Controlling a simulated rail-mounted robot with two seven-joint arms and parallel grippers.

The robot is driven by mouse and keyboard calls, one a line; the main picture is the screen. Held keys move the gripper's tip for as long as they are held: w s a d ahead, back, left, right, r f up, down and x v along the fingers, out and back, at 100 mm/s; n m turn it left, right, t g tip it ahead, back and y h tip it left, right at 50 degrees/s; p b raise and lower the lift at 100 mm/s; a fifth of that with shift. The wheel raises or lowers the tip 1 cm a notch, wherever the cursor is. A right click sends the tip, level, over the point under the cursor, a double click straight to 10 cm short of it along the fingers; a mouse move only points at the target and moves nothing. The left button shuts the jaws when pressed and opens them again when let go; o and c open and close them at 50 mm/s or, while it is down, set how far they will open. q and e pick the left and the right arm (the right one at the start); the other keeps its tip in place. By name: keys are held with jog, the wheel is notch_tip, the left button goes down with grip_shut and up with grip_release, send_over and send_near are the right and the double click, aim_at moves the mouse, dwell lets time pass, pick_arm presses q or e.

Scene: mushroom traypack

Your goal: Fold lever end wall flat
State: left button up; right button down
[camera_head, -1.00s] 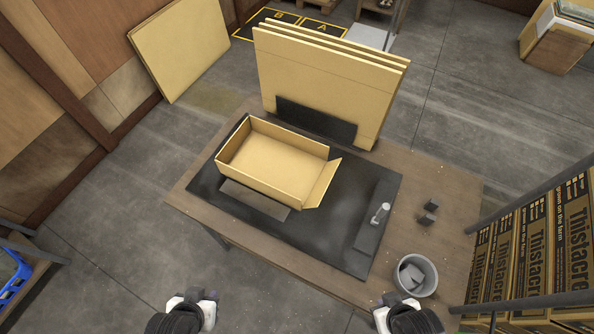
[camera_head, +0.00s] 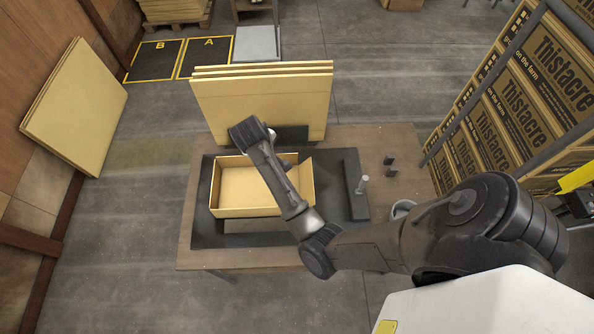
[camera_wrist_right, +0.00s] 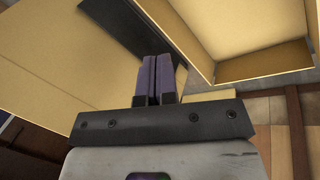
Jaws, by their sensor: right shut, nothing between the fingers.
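The open cardboard box (camera_head: 240,212) stands on a black mat (camera_head: 208,235) on the table. Its right end wall (camera_head: 306,182), on the lever side, leans outward; my right arm partly covers the box. My right arm reaches over the box, and the fingertips are hard to make out there. In the right wrist view the right gripper (camera_wrist_right: 155,78) is shut and empty, with the box (camera_wrist_right: 230,35) beyond it at upper right. My left gripper is not in view.
Flat cardboard sheets (camera_head: 220,105) stand at the table's back edge behind a dark plate (camera_head: 290,134). Printed cartons (camera_head: 520,100) are stacked at the right.

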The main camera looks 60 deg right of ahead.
jog(key=s+f+n+g, duration=0.3)
jog(key=f+n+g, duration=0.1)
jog(key=n+g, duration=0.2)
send_near(311, 181)
jog(key=shift+n, duration=0.4)
jog(key=x, duration=0.5)
jog(key=shift+w+f, duration=0.1)
jog(key=shift+f, duration=0.2)
jog(key=shift+s+d+f, duration=0.4)
jog(key=shift+s+f, duration=0.1)
jog(key=shift+s, duration=0.05)
jog(key=shift+p, duration=0.3)
